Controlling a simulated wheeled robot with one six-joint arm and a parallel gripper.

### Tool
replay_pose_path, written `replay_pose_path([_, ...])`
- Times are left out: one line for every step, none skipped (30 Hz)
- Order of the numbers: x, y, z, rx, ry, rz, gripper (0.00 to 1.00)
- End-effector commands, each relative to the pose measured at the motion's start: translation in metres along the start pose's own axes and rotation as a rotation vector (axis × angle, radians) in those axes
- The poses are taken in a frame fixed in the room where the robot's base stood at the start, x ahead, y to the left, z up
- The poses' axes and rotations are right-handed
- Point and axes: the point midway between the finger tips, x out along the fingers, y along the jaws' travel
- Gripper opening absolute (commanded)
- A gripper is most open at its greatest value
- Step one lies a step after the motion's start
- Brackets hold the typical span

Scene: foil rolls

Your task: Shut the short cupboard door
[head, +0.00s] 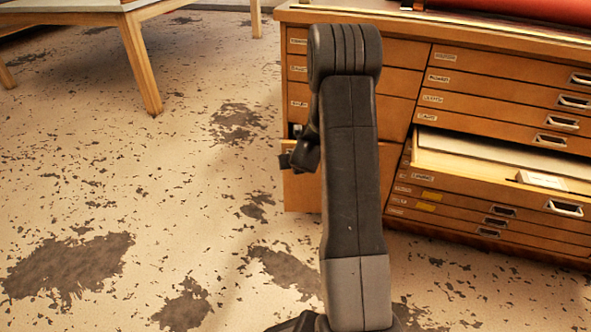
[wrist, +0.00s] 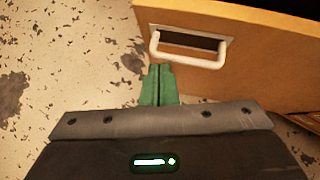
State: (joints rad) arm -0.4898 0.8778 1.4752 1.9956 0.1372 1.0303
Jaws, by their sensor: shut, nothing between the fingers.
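The short cupboard door seems to be the low wooden front (head: 301,191) at the left end of the cabinet in the head view; my arm hides its right part. In the wrist view a wooden front (wrist: 250,85) with a pale bar handle (wrist: 188,57) fills the upper right. A dark space shows past its top edge, so it appears to stand open; how far I cannot tell. My gripper's green fingers (wrist: 160,72) are shut and empty, just below the handle's left end. Whether they touch the front is unclear. In the head view the fingers cannot be made out.
The wooden cabinet (head: 405,55) has several labelled drawers. One drawer (head: 480,172) on the right stands pulled out, with pale sheets inside. A wooden-legged table (head: 142,60) stands at the back left. The worn floor (head: 130,190) left of the cabinet is clear.

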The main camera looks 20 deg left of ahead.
Motion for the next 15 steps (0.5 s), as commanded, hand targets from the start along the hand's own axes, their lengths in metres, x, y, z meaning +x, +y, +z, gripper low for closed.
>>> replay_pose_path([0.009,0.000,0.009,0.019,-0.001,-0.022,0.00])
replay_pose_path([0.015,-0.001,0.013,0.033,-0.001,-0.040,0.00])
replay_pose_path([0.023,-0.003,0.019,0.057,-0.001,-0.068,0.00])
replay_pose_path([0.029,-0.004,0.023,0.076,-0.003,-0.092,0.00])
replay_pose_path([0.035,-0.006,0.027,0.096,-0.003,-0.116,0.00])
replay_pose_path([0.042,-0.008,0.033,0.125,-0.003,-0.148,0.00])
replay_pose_path([0.046,-0.009,0.036,0.145,-0.003,-0.170,0.00])
replay_pose_path([0.049,-0.011,0.041,0.164,-0.003,-0.191,0.00])
replay_pose_path([0.054,-0.013,0.047,0.187,-0.003,-0.216,0.00])
replay_pose_path([0.057,-0.015,0.050,0.201,-0.002,-0.232,0.00])
replay_pose_path([0.059,-0.016,0.054,0.214,-0.001,-0.246,0.00])
replay_pose_path([0.063,-0.018,0.059,0.229,-0.002,-0.261,0.00])
replay_pose_path([0.066,-0.020,0.061,0.238,0.000,-0.271,0.00])
replay_pose_path([0.068,-0.021,0.065,0.245,-0.001,-0.280,0.00])
replay_pose_path([0.071,-0.023,0.067,0.254,0.000,-0.290,0.00])
